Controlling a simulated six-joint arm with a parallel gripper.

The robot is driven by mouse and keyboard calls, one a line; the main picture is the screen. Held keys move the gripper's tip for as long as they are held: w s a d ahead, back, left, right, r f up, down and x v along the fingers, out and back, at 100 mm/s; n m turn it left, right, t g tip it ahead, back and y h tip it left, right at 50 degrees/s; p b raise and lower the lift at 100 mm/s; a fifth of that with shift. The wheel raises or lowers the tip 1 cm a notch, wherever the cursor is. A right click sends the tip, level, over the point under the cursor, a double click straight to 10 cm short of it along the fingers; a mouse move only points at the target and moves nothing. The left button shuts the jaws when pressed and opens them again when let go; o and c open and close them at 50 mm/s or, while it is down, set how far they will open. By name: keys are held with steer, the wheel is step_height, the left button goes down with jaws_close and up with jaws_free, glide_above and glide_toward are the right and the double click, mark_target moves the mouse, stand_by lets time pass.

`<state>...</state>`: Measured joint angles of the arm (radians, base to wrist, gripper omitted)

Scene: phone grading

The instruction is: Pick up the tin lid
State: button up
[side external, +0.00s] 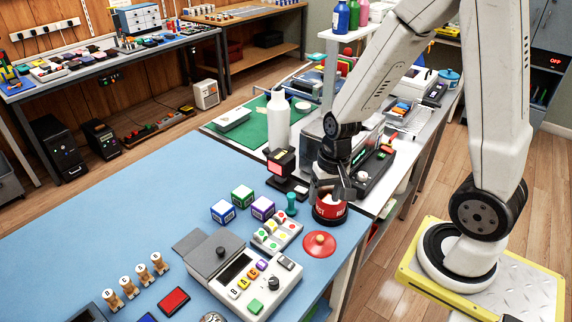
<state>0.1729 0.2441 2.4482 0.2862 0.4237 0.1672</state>
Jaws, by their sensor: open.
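The tin lid appears to be the round red disc with a small knob (319,244), lying flat on the blue work surface near its right edge. A red tin with a pale label (330,211) stands just behind it. My gripper (341,193) is pointed down at the top of the tin, behind and above the red lid and apart from it. It is open. Its fingers overlap the tin's rim in this view, so I cannot tell whether they touch it. The tin's top is partly hidden by the gripper.
A keypad device (235,272) and a smaller button panel (277,234) lie left of the lid. A teal peg (291,204), lettered cubes (242,195) and a black-and-red device (281,163) stand close by. The blue surface (130,215) is clear at far left.

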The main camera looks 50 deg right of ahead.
mark_target(320, 237)
steer(key=d+f+m+y, duration=0.3)
steer(key=f+m, duration=0.5)
steer(key=m, duration=0.3)
steer(key=shift+d+g, duration=0.3)
steer(key=shift+d, duration=0.25)
steer(key=shift+w, duration=0.1)
steer(key=shift+x, duration=1.25)
steer(key=shift+a+f, duration=0.1)
steer(key=shift+x, duration=2.5)
steer(key=shift+a, duration=0.1)
jaws_close()
